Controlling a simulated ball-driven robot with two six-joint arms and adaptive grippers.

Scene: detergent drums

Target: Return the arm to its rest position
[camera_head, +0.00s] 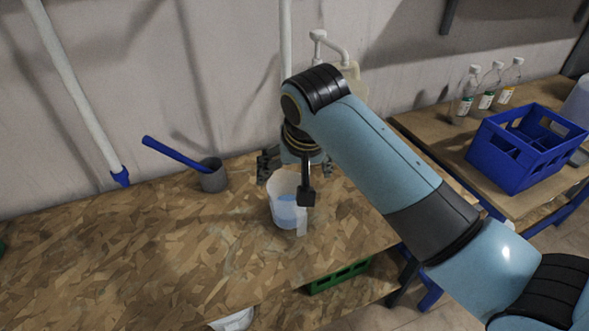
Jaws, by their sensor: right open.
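My right arm (385,150) comes in from the lower right and bends down at its wrist over the chipboard table (130,255). Its gripper (286,186) is open, with its dark fingers spread apart at the upper part of a whitish cup (284,212) with blue on it. The cup stands upright on the table. One finger overlaps the cup's right side in the picture; I cannot tell whether they touch. My left gripper is out of view.
A grey scoop with a blue handle (212,177) stands to the left. A pale jug (350,85) is partly hidden behind my arm. On the right table are a blue crate (515,165) and bottles (469,92). A green crate (338,278) sits below. The left table area is clear.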

